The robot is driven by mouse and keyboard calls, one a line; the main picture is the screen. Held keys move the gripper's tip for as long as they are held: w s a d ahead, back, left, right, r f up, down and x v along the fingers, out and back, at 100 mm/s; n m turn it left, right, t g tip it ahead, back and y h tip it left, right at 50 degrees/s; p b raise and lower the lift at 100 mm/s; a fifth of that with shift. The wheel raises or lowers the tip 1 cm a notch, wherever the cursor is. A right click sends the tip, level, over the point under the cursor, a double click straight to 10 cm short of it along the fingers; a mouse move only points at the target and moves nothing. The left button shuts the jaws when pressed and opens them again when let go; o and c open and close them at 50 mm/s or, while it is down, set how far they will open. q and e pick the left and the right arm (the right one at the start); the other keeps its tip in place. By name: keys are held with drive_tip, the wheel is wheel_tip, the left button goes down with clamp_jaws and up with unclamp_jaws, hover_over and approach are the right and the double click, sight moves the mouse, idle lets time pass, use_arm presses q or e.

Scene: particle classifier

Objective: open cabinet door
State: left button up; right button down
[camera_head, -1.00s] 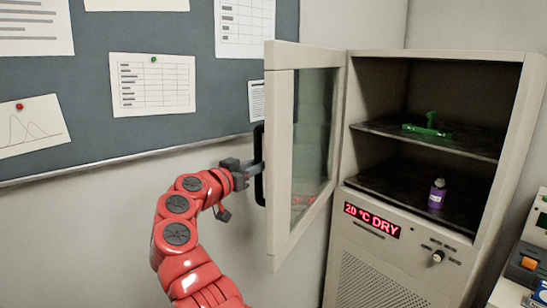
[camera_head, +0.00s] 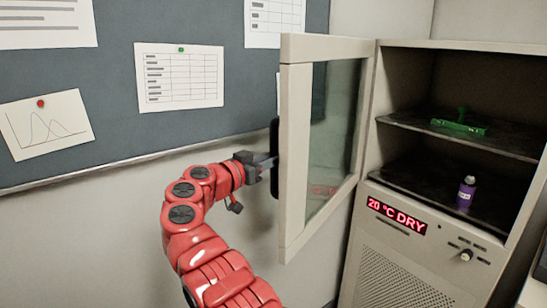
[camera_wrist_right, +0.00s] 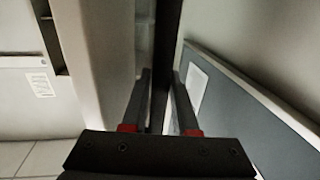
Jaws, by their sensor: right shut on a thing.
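The cabinet door (camera_head: 295,165), with a cream frame and a glass pane, stands wide open, swung out to the left of the cabinet (camera_head: 405,245). Its black handle (camera_head: 275,132) is on the door's outer face. My right gripper (camera_head: 265,164) is at this handle, and its fingertips are partly hidden behind the door edge. In the right wrist view, the two fingers of my right gripper (camera_wrist_right: 160,78) lie on both sides of the dark handle (camera_wrist_right: 168,45), shut on it. My left gripper is not in view.
Inside the open cabinet, a green object (camera_head: 459,125) lies on the upper shelf and a purple bottle (camera_head: 466,192) stands below. The display (camera_head: 396,215) reads "20 °C DRY". A grey notice board (camera_head: 120,110) with papers is on the wall behind my arm.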

drive_tip(key=c, duration=1.1)
unclamp_jaws()
drive_tip(key=shift+d+r, duration=0.15)
drive_tip(key=shift+d, duration=0.05)
drive_tip(key=shift+o, duration=0.6)
drive_tip(key=shift+w+d, duration=0.1)
drive_tip(key=shift+s+a, duration=0.25)
drive_tip(key=shift+a, duration=0.1)
drive_tip(key=b+v, duration=0.3)
drive_tip(key=v, duration=1.3)
drive_tip(key=shift+s+a, duration=0.2)
drive_tip(key=shift+s, duration=0.1)
